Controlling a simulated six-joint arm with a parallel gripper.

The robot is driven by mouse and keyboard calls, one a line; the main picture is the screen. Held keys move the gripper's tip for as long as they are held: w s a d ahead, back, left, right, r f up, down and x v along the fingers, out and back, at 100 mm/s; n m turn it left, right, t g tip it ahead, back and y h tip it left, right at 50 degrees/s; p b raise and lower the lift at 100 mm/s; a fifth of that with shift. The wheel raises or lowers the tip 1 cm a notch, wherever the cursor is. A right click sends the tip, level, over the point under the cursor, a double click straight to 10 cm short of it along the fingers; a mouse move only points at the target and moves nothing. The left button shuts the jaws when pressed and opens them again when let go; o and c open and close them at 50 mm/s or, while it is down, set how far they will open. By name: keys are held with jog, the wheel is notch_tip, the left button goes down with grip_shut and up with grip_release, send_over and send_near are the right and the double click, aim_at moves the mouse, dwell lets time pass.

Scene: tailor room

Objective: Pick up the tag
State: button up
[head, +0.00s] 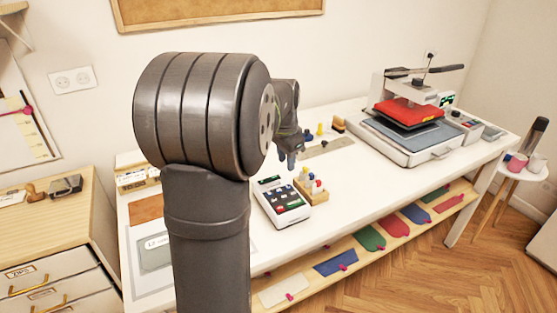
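I cannot make out with certainty which thing is the tag. A pale grey card (154,256) with small dark writing lies on the left part of the white table, partly hidden by my arm. My gripper (290,162) points down above the middle of the table, behind a small keypad device (284,201) and apart from the card. Its fingers are small and dark here, and I cannot tell whether they are open or shut. My large arm link hides much of the table's left half.
A heat press (415,135) with a red top stands at the table's right. A small wooden holder (312,192) with spools is beside the keypad device. Coloured fabric pieces (335,262) lie on a lower shelf. Free white tabletop lies right of centre.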

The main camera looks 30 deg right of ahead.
jog(key=d+r+m+g+h, duration=0.1)
jog(key=d+r+g+h, duration=0.15)
jog(key=d+r, duration=0.2)
send_near(318, 181)
jog(key=shift+t, duration=0.45)
jog(key=x, duration=0.5)
jog(key=shift+s+d, duration=0.2)
jog(key=shift+s, duration=0.15)
jog(key=shift+x, duration=2.55)
jog(key=shift+a, duration=0.1)
grip_shut()
